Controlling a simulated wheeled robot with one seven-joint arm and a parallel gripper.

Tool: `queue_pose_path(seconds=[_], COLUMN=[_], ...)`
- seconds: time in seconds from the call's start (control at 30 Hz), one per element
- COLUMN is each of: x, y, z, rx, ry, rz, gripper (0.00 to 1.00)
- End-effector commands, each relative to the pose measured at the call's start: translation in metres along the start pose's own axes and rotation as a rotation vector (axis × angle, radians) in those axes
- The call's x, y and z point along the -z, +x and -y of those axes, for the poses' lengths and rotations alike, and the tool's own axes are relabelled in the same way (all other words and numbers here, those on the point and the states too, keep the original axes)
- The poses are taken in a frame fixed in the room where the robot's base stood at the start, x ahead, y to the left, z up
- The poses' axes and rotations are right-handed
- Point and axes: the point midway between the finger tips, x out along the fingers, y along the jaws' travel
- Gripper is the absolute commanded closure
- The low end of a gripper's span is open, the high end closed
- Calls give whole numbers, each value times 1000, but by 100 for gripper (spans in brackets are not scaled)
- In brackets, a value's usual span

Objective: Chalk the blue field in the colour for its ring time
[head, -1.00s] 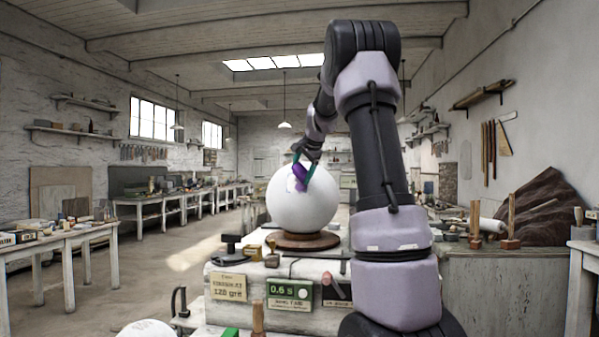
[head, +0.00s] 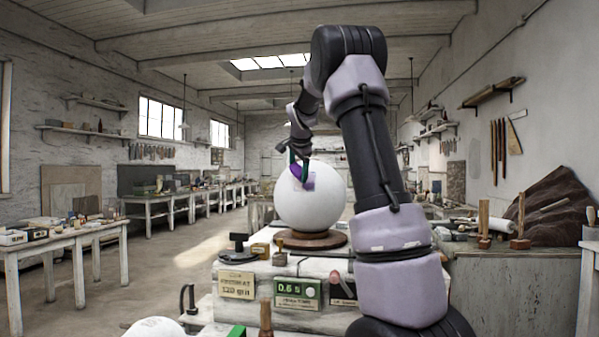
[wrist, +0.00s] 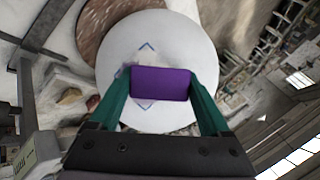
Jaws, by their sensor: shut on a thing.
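My gripper (head: 300,168) is shut on a purple chalk block (wrist: 160,83), gripped between its teal fingers. The white plaster sphere (head: 312,207) sits on a round brown wooden stand (head: 310,241). In the wrist view the chalk is in front of a blue-outlined diamond field (wrist: 147,46) on the sphere, hiding its middle; only the top and bottom corners show. In the head view a faint lilac patch shows on the sphere beside the chalk. I cannot tell whether the chalk touches the surface.
A yellowish sign (head: 236,285) reading 120 grit is left of the display on the plaster-coloured bench. Small tools stand at the sphere's foot. Another white rounded form (head: 155,328) shows at the bottom edge. A side table (head: 60,243) is at left; the floor between is clear.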

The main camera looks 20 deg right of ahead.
Motion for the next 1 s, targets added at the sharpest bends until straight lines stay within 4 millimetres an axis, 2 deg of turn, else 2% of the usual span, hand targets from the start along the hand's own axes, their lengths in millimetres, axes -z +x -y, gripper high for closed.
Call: queue_pose_path(seconds=[1.0], x=[5], y=[11], z=[0], rx=[2], ry=[-1], rz=[1], gripper=[84])
